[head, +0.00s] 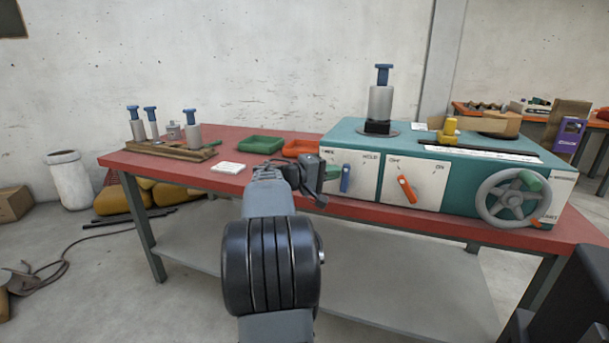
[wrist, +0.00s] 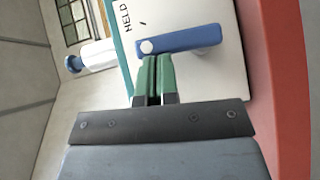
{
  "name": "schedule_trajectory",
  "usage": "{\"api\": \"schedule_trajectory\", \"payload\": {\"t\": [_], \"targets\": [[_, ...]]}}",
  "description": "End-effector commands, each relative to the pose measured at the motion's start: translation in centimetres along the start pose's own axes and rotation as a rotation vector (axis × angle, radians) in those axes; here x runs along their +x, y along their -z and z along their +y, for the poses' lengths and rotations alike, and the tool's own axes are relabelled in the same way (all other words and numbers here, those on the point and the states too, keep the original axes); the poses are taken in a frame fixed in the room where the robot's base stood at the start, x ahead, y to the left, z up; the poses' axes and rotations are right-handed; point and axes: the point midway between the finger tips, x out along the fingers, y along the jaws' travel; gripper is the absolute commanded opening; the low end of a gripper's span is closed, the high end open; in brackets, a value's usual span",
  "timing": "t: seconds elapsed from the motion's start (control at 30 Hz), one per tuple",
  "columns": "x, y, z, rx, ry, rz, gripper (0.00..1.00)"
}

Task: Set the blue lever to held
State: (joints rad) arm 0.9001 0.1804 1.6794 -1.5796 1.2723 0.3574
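The blue lever (head: 345,178) is on the white front panel at the left of the teal machine. In the head view it hangs roughly straight down from its pivot, below and between the left label, too small to read surely, and the HELD label (head: 371,157). In the wrist view the lever (wrist: 190,40) lies across the picture, with its pale pivot cap at the left end, near HELD. My gripper (wrist: 156,62) has its green fingertips together with nothing seen between them. They are beside the lever near its pivot, on the side away from HELD; I cannot tell whether they touch.
An orange OFF/ON lever (head: 406,189) and a grey handwheel (head: 514,199) are further right on the machine (head: 460,170).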

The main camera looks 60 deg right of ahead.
Motion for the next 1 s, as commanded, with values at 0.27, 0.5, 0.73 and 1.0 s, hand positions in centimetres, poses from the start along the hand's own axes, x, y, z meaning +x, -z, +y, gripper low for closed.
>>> {"api": "schedule_trajectory", "payload": {"t": [0.27, 0.5, 0.73, 1.0], "targets": [[1.8, -1.4, 0.9, 0.177, 0.17, -0.019, 0.0], [2.2, -1.9, 1.1, 0.291, 0.284, -0.015, 0.0], [2.6, -2.3, 1.1, 0.305, 0.3, -0.014, 0.0], [2.8, -2.5, 1.2, 0.303, 0.299, -0.015, 0.0]]}}
